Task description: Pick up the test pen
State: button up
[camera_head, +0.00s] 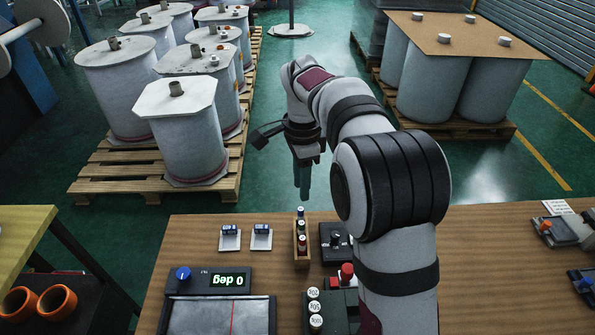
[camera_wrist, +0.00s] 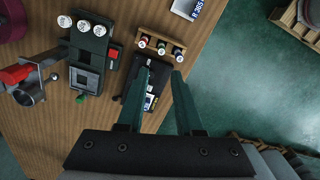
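Several capped pen-like items stand upright in a narrow wooden holder (camera_head: 301,262) on the bench; I cannot tell which is the test pen. My gripper (camera_head: 303,192) hangs fingers-down above and behind the holder in the head view. In the wrist view, my gripper (camera_wrist: 164,70) has its green fingers apart, with nothing held between them.
A black device (camera_head: 335,240) stands right of the holder.

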aim_at(301, 223)
jog(key=f, duration=1.6)
jog(key=shift+w, duration=0.2)
jog(key=shift+r, duration=0.1)
grip_shut()
